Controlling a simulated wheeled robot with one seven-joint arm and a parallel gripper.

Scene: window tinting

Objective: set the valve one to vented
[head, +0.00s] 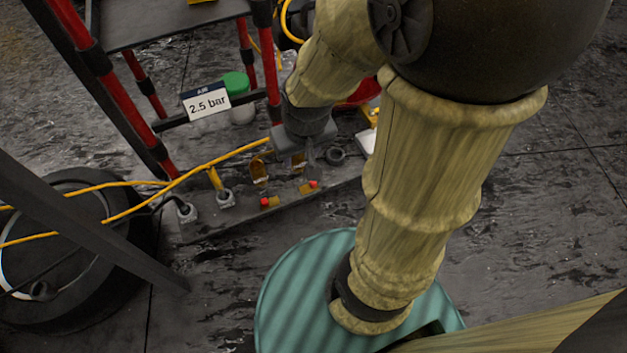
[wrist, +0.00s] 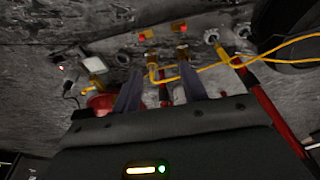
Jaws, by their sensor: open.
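Two small brass-coloured fittings with red ends sit on a low dark board on the floor. In the head view one fitting (head: 270,202) is on the left and another fitting (head: 308,187) on the right. They also show in the wrist view, near the top, as one fitting (wrist: 147,36) and another fitting (wrist: 178,27). I cannot read which is valve one or how either is set. My gripper (head: 297,158) points down just behind them in the head view. In the wrist view my gripper (wrist: 162,77) is open, its fingers apart, with a yellow hose crossing beyond them.
Yellow hoses (head: 140,205) run left from grey sockets (head: 226,199) on the board. A red-legged stand (head: 127,95) holds a "2.5 bar" air sign (head: 207,103). A green-lidded jar (head: 237,85) stands behind. A wheel (head: 75,250) lies left. Floor right is clear.

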